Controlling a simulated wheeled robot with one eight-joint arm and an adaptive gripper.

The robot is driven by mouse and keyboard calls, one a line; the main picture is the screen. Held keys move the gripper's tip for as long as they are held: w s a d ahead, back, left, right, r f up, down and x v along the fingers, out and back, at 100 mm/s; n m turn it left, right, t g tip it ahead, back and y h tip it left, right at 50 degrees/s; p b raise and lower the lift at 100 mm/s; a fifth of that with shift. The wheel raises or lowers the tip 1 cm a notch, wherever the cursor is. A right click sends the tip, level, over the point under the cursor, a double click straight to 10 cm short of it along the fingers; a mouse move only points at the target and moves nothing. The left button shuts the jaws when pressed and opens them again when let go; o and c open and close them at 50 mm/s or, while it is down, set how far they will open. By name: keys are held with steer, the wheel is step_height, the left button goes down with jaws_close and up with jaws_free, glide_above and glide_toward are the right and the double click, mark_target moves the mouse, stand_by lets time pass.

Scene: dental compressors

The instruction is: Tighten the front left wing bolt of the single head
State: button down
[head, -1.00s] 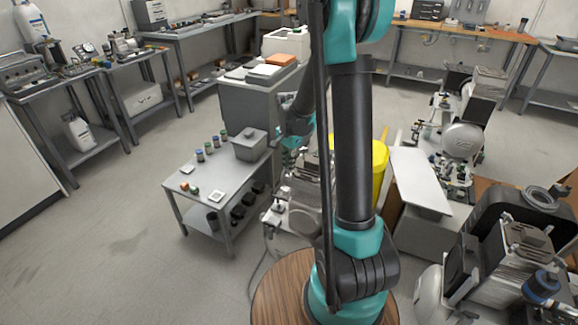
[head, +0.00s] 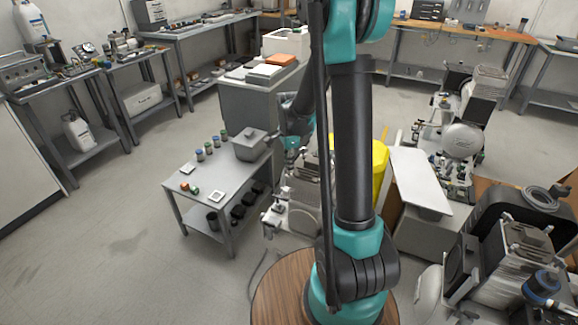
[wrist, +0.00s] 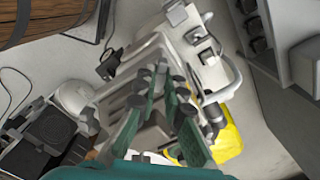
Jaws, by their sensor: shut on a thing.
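The compressor with the single head (head: 298,197) stands on the floor beside the low grey table, partly hidden behind my arm in the head view. In the wrist view its pale ribbed head (wrist: 122,98) lies under and around my fingers. My gripper (wrist: 166,82) points down at it, its teal fingers close together at the dark tips. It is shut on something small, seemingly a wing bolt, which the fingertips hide. I cannot make out the bolt's shape or how far it is turned.
The low grey table (head: 205,205) with small jars and a grey box (head: 250,145) stands left of the compressor. A white tube (wrist: 232,75) curves near my fingers. More compressors crowd the right.

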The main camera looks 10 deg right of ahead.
steer(key=c, duration=1.6)
jaws_free()
step_height(320, 180, up, 12)
